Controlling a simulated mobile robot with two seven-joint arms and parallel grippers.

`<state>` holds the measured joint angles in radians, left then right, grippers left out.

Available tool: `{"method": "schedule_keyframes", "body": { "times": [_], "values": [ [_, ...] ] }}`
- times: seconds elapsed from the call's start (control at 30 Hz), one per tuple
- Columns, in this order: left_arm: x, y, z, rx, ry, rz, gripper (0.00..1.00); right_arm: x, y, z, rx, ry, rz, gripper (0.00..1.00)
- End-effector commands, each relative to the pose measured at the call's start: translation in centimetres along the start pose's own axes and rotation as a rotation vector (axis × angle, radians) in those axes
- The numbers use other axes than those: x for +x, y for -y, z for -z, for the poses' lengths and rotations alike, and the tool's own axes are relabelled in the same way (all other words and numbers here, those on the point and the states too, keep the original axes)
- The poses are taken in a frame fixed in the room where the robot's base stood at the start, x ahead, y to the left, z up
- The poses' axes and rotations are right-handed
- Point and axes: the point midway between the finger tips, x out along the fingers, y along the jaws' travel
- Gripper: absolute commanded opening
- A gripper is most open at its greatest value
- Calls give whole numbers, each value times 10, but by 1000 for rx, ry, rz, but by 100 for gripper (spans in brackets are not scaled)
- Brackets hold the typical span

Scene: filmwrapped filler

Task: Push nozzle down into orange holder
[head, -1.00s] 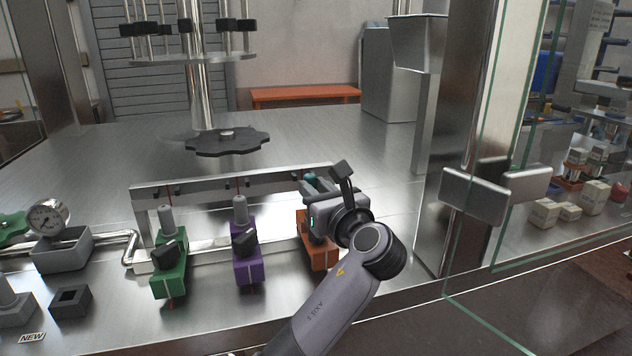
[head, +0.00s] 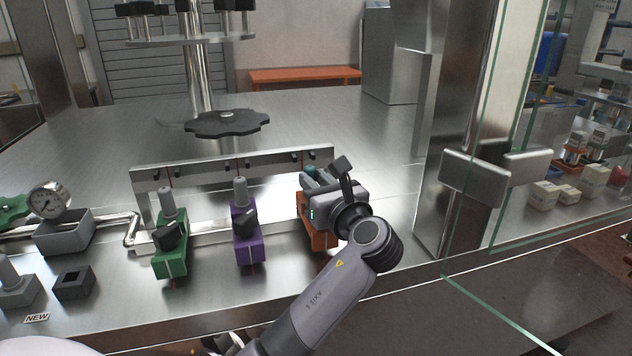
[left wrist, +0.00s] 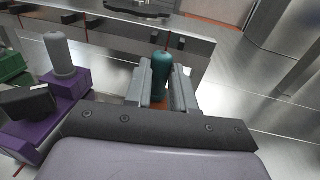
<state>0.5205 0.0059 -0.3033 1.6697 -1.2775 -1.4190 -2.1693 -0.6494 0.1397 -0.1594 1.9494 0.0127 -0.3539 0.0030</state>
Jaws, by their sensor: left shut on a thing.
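The orange holder (head: 323,238) stands at the right end of the row on the metal bench, partly hidden by my gripper and arm. A teal nozzle (left wrist: 161,66) stands roughly upright between my left gripper's fingers (left wrist: 159,84). My left gripper (head: 313,178) is shut on the teal nozzle at the orange holder. In the left wrist view a little orange (left wrist: 185,104) shows below the fingers. The nozzle's lower end is hidden, so I cannot tell how deep it sits. My right gripper is not in view.
The purple holder (head: 248,248) and green holder (head: 172,262), each with a grey nozzle, stand to the left. A metal rail (head: 205,173) runs behind them. A steel post and glass panel stand to the right. The bench behind the rail is mostly clear.

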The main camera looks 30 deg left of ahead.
Motion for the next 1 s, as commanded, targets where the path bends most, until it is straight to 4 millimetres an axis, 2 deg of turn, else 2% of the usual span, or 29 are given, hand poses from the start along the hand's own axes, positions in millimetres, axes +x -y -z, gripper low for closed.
{"method": "schedule_keyframes", "body": {
  "times": [0.83,0.87,0.9,0.93,1.0],
  "values": [
    [0,0,6,1,-1,0,0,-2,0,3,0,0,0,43],
    [0,0,7,1,-1,0,30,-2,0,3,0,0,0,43],
    [0,0,7,2,-1,0,44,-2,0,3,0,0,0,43],
    [0,0,7,1,-1,0,53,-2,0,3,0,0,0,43],
    [0,0,6,1,-1,0,54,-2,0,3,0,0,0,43]
  ]
}}
